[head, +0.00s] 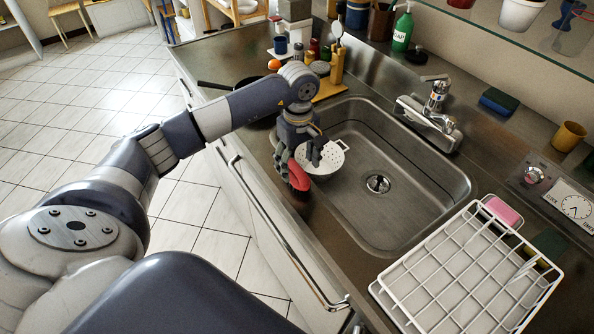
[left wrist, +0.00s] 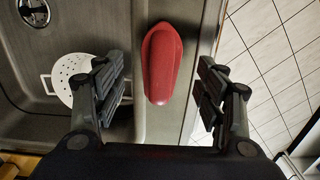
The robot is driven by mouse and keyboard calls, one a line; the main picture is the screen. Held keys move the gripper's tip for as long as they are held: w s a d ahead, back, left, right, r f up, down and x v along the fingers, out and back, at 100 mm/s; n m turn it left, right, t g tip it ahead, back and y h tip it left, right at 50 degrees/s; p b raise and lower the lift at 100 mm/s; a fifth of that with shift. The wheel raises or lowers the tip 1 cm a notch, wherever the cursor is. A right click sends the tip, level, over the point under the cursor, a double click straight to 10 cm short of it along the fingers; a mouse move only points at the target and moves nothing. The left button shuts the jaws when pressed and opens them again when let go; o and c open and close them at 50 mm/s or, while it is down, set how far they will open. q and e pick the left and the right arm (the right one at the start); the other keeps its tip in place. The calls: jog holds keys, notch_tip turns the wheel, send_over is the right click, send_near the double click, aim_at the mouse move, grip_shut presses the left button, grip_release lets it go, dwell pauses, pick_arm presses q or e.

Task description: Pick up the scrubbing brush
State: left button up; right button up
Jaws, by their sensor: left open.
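The scrubbing brush (head: 298,176) has a red, rounded, elongated back and sits on the narrow counter strip between the sink and the front edge. In the left wrist view the red brush (left wrist: 162,62) shows from above, between the two finger lines and ahead of the fingertips. My left gripper (head: 303,158) is open and points down close over the brush, partly covering it in the head view. In the left wrist view its black fingers (left wrist: 160,82) are spread wide with nothing between the pads. The brush's underside is mostly hidden. My right gripper is not in view.
A white perforated strainer (head: 326,159) lies in the steel sink (head: 390,215) beside the gripper. A white dish rack (head: 470,270) stands at the right, the tap (head: 434,105) behind. A cabinet handle rail (head: 270,225) runs along the front. Bottles and a pan crowd the far counter.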

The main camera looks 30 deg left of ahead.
pick_arm(q)
notch_tip(320, 180, down, 2)
jog(key=shift+s+p, duration=0.15)
jog(key=shift+p, duration=0.2)
jog(key=shift+f, duration=0.45)
jog(key=shift+c, duration=0.5)
jog(key=c, duration=1.1)
jog(key=shift+r+b, duration=0.55)
jog(key=shift+r, duration=0.1)
notch_tip(320, 180, up, 2)
jog(key=shift+r+b, duration=0.1)
jog(key=shift+b, duration=0.75)
jog(key=shift+s+d+r+b, duration=0.25)
jog(key=shift+s+d+b, duration=0.55)
jog(key=shift+s+d, duration=1.1)
jog(key=shift+s+d+r+b, duration=0.3)
jog(key=shift+s+d+b, duration=0.5)
jog(key=shift+s+d, duration=1.1)
jog(key=shift+s+d+r+b, duration=0.25)
jog(key=shift+s+d+b, duration=0.55)
jog(key=shift+s+d, duration=1.05)
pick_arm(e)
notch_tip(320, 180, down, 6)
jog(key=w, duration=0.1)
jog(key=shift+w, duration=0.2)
pick_arm(q)
jog(key=shift+w, duration=0.1)
